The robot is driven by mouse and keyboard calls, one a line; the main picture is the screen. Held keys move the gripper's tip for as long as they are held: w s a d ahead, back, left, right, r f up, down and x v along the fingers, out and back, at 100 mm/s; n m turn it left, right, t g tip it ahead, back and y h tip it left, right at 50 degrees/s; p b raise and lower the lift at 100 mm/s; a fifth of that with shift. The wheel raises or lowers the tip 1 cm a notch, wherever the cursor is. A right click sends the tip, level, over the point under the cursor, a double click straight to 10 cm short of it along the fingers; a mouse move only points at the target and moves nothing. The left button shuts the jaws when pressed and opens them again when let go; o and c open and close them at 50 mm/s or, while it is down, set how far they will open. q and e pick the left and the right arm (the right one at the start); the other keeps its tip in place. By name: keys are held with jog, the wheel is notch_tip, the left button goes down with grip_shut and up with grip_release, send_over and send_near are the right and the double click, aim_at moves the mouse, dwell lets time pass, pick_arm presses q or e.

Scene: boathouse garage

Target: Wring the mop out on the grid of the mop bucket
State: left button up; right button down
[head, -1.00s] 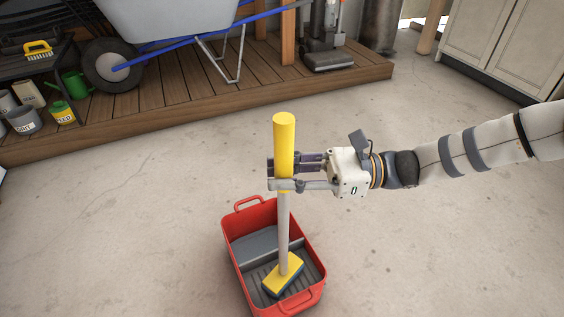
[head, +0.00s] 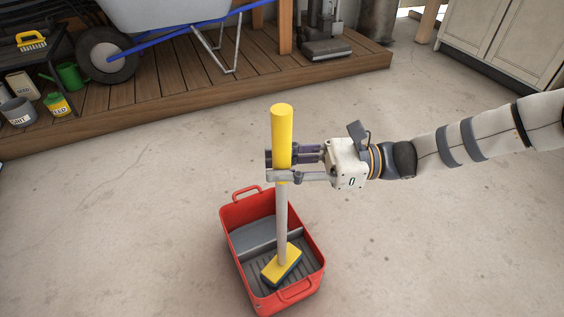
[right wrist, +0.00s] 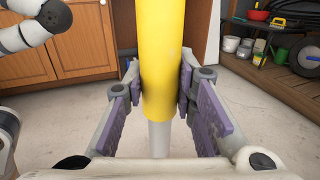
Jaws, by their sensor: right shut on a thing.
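The mop (head: 282,220) stands nearly upright, with a yellow grip, a pale grey shaft and a yellow and dark blue head (head: 281,264). My right gripper (head: 281,166) is shut on the yellow grip, which also shows between its fingers in the right wrist view (right wrist: 161,70). The red mop bucket (head: 236,266) stands on the floor below. The mop head is over the ribbed grey grid (head: 254,266) in the near part of the bucket; I cannot tell whether it presses on it. A grey compartment (head: 252,235) lies behind a divider. My left gripper is not in view.
A wooden deck (head: 170,95) with a wheelbarrow (head: 165,15) and an upright floor machine (head: 325,48) runs along the back. Pots and cans stand at the left, including a yellow can (head: 58,105). The concrete floor around the bucket is clear.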

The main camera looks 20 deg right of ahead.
aim_at(282, 127)
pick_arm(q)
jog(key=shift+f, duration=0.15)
pick_arm(e)
jog(key=shift+f, duration=0.35)
dwell(0.7)
notch_tip(282, 127, up, 9)
jog(key=p, duration=0.6)
jog(key=shift+r, duration=0.2)
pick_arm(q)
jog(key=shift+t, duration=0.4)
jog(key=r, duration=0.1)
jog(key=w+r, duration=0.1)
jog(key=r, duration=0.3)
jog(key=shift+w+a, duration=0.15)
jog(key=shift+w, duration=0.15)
pick_arm(e)
jog(key=shift+f, duration=0.15)
